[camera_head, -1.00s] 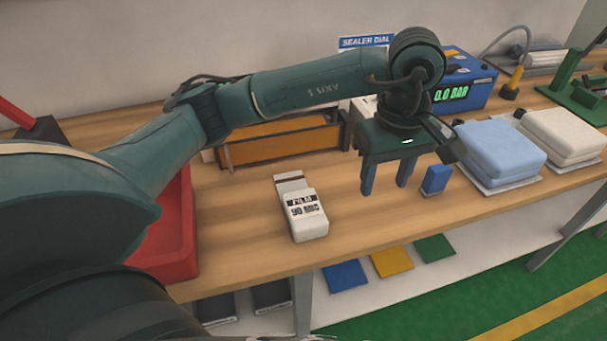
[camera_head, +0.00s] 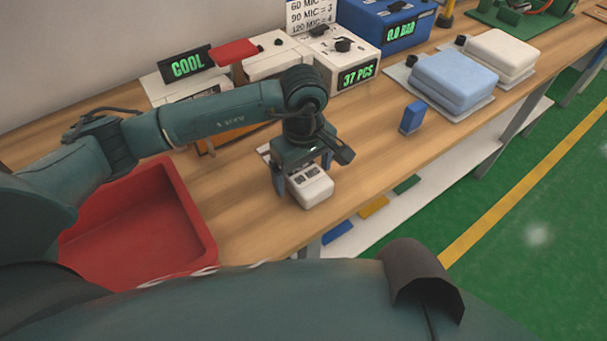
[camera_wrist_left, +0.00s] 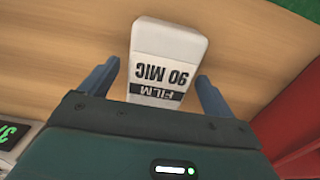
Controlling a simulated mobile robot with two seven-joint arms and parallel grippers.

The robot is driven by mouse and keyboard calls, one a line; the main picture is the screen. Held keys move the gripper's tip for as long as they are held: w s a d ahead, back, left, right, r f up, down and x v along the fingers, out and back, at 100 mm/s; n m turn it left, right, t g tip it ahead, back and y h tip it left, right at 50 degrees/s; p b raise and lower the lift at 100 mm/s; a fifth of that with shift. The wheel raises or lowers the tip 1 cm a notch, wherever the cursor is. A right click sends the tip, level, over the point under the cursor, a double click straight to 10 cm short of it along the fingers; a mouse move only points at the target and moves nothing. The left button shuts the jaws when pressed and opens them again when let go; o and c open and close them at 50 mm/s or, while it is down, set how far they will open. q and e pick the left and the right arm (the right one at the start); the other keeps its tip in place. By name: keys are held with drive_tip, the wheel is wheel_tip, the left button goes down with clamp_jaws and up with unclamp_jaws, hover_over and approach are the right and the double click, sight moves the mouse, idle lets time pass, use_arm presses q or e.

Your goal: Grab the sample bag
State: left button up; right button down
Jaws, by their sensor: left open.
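The sample bag (camera_head: 314,190) is a small white pouch with a black-and-white label, lying on the wooden bench. In the left wrist view its label reads "FILM 90 MIC" upside down, and the bag (camera_wrist_left: 168,42) lies between the fingers. My left gripper (camera_head: 304,176) is open and points down at the bag, one finger on either side. In the left wrist view the blue fingers of this gripper (camera_wrist_left: 158,74) show gaps to the bag's sides. The gripper body hides the rear part of the bag. My right gripper is not in view.
A red tray (camera_head: 185,195) stands left of the bag. A small blue block (camera_head: 412,117) stands to the right, before blue (camera_head: 455,78) and cream (camera_head: 502,52) folded pads. A white box reading "37 PCS" (camera_head: 335,62) stands behind. The bench's front edge is close to the bag.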

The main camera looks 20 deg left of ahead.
use_arm(q)
drive_tip(key=shift+d+f, duration=0.1)
drive_tip(key=shift+f, duration=0.2)
drive_tip(key=shift+c, duration=0.3)
drive_tip(key=c, duration=1.1)
